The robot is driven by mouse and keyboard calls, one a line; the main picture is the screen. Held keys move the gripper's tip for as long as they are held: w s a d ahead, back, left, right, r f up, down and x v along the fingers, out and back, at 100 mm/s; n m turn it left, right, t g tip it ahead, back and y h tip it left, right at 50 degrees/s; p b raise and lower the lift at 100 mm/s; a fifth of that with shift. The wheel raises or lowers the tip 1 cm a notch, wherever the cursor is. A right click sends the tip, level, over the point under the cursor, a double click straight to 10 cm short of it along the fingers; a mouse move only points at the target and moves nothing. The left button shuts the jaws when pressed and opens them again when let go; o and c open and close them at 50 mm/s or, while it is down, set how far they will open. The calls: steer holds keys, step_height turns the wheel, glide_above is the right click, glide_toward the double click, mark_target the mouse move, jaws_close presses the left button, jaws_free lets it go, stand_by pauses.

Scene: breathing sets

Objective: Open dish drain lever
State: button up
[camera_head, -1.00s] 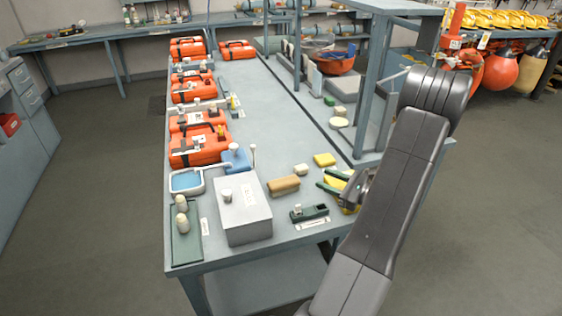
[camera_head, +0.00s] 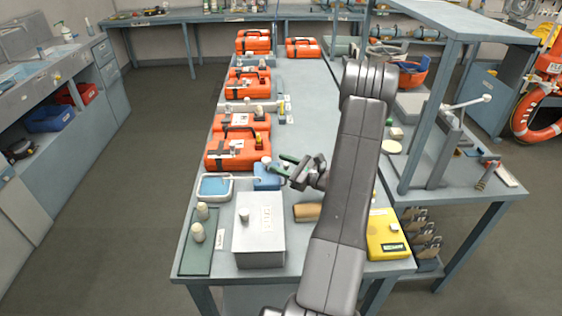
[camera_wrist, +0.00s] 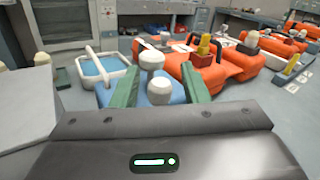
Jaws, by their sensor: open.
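A shallow white-rimmed dish (camera_head: 215,187) with a blue inside sits on the table's left side. A blue block (camera_head: 266,183) stands at the dish's right side. In the wrist view, a white round-headed knob on a stem (camera_wrist: 151,60) and a lower white knob (camera_wrist: 160,91) rise at the blue block. Which white part is the drain lever, I cannot tell. My gripper (camera_head: 284,168), with green fingers, is open near the block. In the wrist view both knobs appear between its fingers; no contact is clear.
A grey box (camera_head: 259,238) stands in front of the blue block. Orange cases (camera_head: 238,153) line the table behind it. A green tray (camera_head: 190,258) with white knobs is at front left. A yellow case (camera_head: 387,236) lies at front right.

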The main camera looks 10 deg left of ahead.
steer(key=shift+a, duration=0.3)
jaws_close()
steer(key=shift+f+b, duration=0.1)
steer(key=shift+b, duration=0.2)
steer(key=b, duration=0.2)
steer(key=s+n+b, duration=0.1)
steer(key=b, duration=0.1)
steer(key=shift+d+f+y, duration=0.15)
steer(key=shift+d+y, duration=0.1)
steer(key=shift+y, duration=0.05)
steer(key=s+b, duration=0.2)
steer(key=b, duration=0.1)
steer(key=s+d+b, duration=0.1)
steer(key=b, duration=0.1)
steer(key=shift+s+f, duration=0.35)
steer(key=shift+s, duration=0.15)
